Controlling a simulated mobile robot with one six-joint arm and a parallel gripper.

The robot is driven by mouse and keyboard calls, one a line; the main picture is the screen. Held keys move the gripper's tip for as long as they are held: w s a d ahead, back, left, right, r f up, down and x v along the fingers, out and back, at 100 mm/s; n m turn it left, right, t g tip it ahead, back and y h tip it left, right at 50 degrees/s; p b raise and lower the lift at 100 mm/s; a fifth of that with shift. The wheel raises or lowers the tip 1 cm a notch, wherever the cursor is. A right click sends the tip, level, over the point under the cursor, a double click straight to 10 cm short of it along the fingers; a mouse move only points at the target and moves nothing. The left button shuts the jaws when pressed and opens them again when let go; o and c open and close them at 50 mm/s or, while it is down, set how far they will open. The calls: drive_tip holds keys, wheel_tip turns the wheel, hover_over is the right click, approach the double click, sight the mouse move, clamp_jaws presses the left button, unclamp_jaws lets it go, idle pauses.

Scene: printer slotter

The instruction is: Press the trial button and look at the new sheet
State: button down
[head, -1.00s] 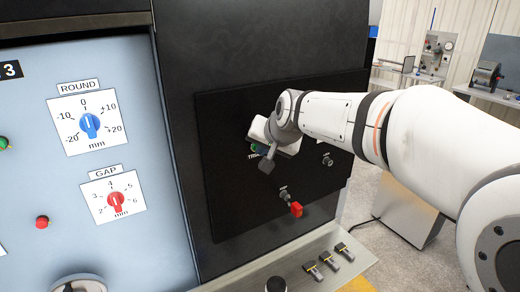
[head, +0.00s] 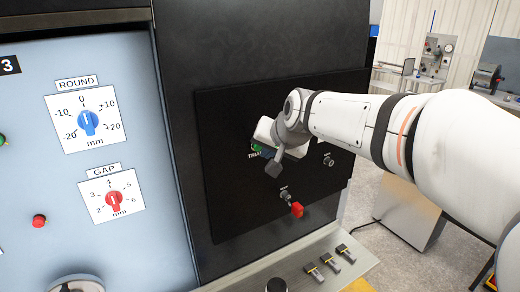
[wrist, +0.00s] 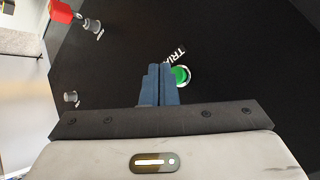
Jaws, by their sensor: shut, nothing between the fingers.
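The green trial button (head: 257,146) sits on the black panel (head: 225,205), with a white label partly reading TRIAL under it. It also shows in the wrist view (wrist: 182,75), just right of my fingertips, with part of its label beside it. My gripper (wrist: 160,68) is shut, its two blue fingers together and nothing between them. In the head view my gripper (head: 265,153) is just in front of the panel, beside the button. I cannot tell whether the fingertips touch it; they look slightly to one side. No sheet can be made out.
A red-handled switch (head: 296,209) sticks out lower on the panel, and a small knob (head: 328,160) sits to the right. On the left blue panel are the ROUND dial (head: 88,122) and red GAP dial (head: 114,200). A ledge (head: 300,262) with several small levers runs below.

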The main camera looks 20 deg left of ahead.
drive_tip(key=shift+s+d+b, duration=1.15)
drive_tip(key=shift+s+d, duration=0.45)
drive_tip(key=shift+d, duration=0.25)
drive_tip(key=s+d+f+h, duration=0.2)
drive_tip(key=s+d+f, duration=0.1)
drive_tip(key=d, duration=0.5)
drive_tip(key=s+d+f+h, duration=0.1)
drive_tip(key=s+d+f, duration=0.15)
drive_tip(key=d, duration=0.45)
drive_tip(key=s+d+f+m+g+h, duration=0.1)
drive_tip(key=s+d+f+g+h, duration=0.2)
drive_tip(key=s+d+f, duration=0.7)
drive_tip(key=s+d, duration=0.3)
drive_tip(key=d, duration=0.1)
drive_tip(key=shift+s+d, duration=0.2)
